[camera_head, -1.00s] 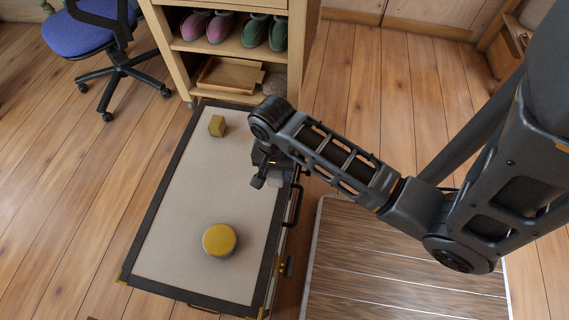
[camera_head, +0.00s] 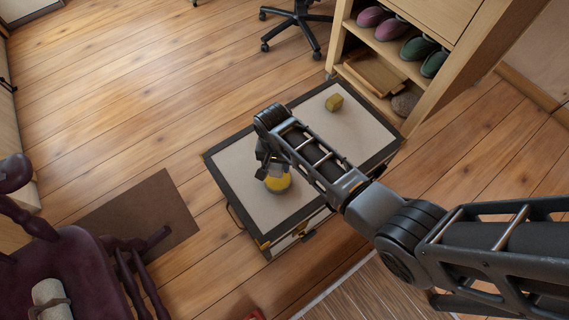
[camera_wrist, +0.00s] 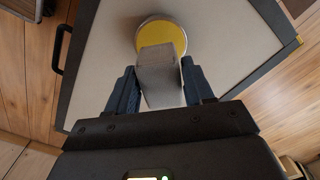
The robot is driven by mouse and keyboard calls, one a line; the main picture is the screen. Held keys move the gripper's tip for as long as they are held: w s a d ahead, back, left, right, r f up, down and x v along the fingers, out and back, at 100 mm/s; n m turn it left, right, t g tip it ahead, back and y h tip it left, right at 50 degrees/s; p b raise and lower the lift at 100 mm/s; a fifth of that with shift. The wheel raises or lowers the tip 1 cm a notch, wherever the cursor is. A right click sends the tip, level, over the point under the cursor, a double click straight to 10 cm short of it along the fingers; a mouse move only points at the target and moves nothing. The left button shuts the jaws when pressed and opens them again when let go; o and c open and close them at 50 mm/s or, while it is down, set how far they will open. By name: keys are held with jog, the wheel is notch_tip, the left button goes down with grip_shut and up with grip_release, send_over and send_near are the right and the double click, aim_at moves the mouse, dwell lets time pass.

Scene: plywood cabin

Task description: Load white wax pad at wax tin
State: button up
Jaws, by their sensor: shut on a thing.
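The wax tin (camera_head: 279,185) is a round, low tin with a yellow top, standing on the pale lid of a dark-edged chest; it also shows in the wrist view (camera_wrist: 157,32). My gripper (camera_head: 266,168) is at the tin and hides part of it in the head view. In the wrist view my gripper (camera_wrist: 161,88) is shut on the white wax pad (camera_wrist: 161,80), a pale grey-white block between the two fingers. The pad's far end overlaps the yellow top in that view. I cannot tell whether they touch.
The chest lid (camera_head: 318,133) is mostly bare, with a small yellow-olive block (camera_head: 334,103) at its far end. A shelf with shoes (camera_head: 417,47) stands beyond. A purple chair (camera_head: 75,270) and a dark mat (camera_head: 140,213) are at left.

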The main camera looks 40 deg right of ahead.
jog(key=shift+f+b, duration=2.75)
jog(key=shift+f, duration=0.2)
jog(key=shift+s+f, duration=0.1)
jog(key=shift+f, duration=0.45)
notch_tip(320, 180, up, 7)
jog(key=p, duration=0.7)
jog(key=shift+r, duration=0.1)
dwell(1.0)
